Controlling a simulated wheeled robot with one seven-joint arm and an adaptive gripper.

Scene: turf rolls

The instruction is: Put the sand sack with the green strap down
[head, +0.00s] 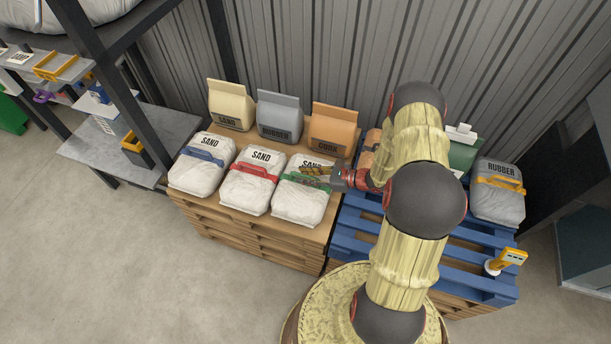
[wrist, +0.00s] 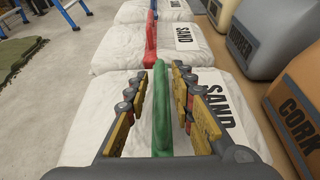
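The white sand sack with the green strap (head: 299,206) sits on the wooden pallet stack, at the right end of a front row of sand sacks. Its green strap (wrist: 162,110) stands up in the wrist view. My gripper (head: 322,174) is at this strap. In the wrist view, my gripper (wrist: 163,84) has one finger on each side of the strap, with gaps showing between fingers and strap. The fingers look open. The sack appears level, resting on the pallet, and part of its top is hidden by the gripper.
Sand sacks with a red strap (head: 251,180) and a blue strap (head: 201,165) stand close to the left. Sand, rubber and cork bags (head: 334,127) stand behind. A blue pallet (head: 350,243) lies right, with a grey rubber sack (head: 497,193) and bare slats in front.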

